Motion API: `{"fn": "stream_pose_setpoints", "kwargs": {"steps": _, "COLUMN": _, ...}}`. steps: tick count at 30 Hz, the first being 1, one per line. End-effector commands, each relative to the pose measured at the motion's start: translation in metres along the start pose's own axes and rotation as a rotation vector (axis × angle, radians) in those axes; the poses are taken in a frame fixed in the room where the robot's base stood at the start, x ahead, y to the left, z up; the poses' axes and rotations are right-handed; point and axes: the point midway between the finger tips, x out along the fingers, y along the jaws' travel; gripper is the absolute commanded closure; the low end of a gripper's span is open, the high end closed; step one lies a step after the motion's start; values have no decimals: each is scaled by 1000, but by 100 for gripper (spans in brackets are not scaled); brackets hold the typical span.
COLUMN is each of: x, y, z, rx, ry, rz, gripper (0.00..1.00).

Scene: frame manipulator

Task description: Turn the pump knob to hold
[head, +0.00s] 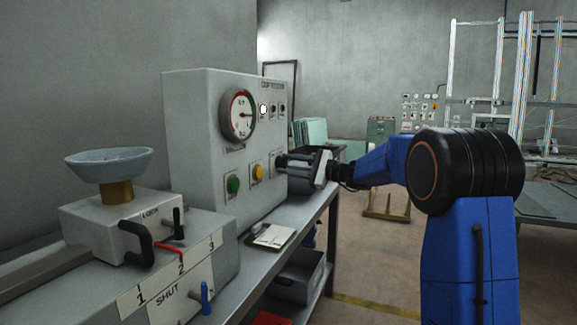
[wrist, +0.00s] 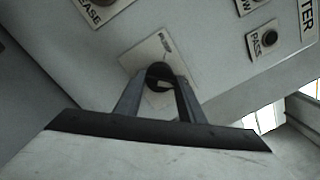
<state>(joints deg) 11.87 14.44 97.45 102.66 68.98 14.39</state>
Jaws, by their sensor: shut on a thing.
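The dark round pump knob (wrist: 159,71) sits on a pale label plate (wrist: 140,57) on the light grey tester box (head: 192,115). My gripper (wrist: 161,84) is shut on the knob, with one finger on each side of it. In the head view my gripper (head: 284,161) reaches the box face from the right and hides most of the knob. A pale pointer mark shows on the knob between the fingers. The plate's lettering is too small and slanted to read, so I cannot tell the knob's setting.
A green button (head: 234,184) and a yellow button (head: 257,172) are left of the knob, below a round gauge (head: 239,114). A notepad (head: 270,236) lies on the bench below. A machine with a bowl (head: 109,163) and levers stands at front left. Open floor lies right of the bench.

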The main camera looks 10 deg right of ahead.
Motion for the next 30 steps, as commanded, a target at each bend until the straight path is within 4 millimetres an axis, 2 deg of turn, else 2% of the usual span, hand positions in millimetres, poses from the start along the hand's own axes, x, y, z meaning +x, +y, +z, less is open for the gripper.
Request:
{"fn": "stream_pose_setpoints", "kwargs": {"steps": 10, "x": 0, "y": 4, "z": -3, "rx": 6, "ry": 3, "rz": 5, "gripper": 87}}
{"fn": "stream_pose_setpoints", "kwargs": {"steps": 11, "x": 0, "y": 4, "z": -3, "rx": 6, "ry": 3, "rz": 5, "gripper": 62}}
{"fn": "stream_pose_setpoints", "kwargs": {"steps": 13, "x": 0, "y": 4, "z": -3, "rx": 6, "ry": 3, "rz": 5, "gripper": 47}}
{"fn": "stream_pose_setpoints", "kwargs": {"steps": 23, "x": -2, "y": 2, "z": -1, "rx": 3, "ry": 1, "rz": 2, "gripper": 47}}
{"fn": "stream_pose_setpoints", "kwargs": {"steps": 26, "x": -8, "y": 1, "z": -1, "rx": 3, "ry": 2, "rz": 1, "gripper": 47}}
{"fn": "stream_pose_setpoints", "kwargs": {"steps": 30, "x": -28, "y": 0, "z": -1, "rx": 2, "ry": 2, "rz": -1, "gripper": 47}}
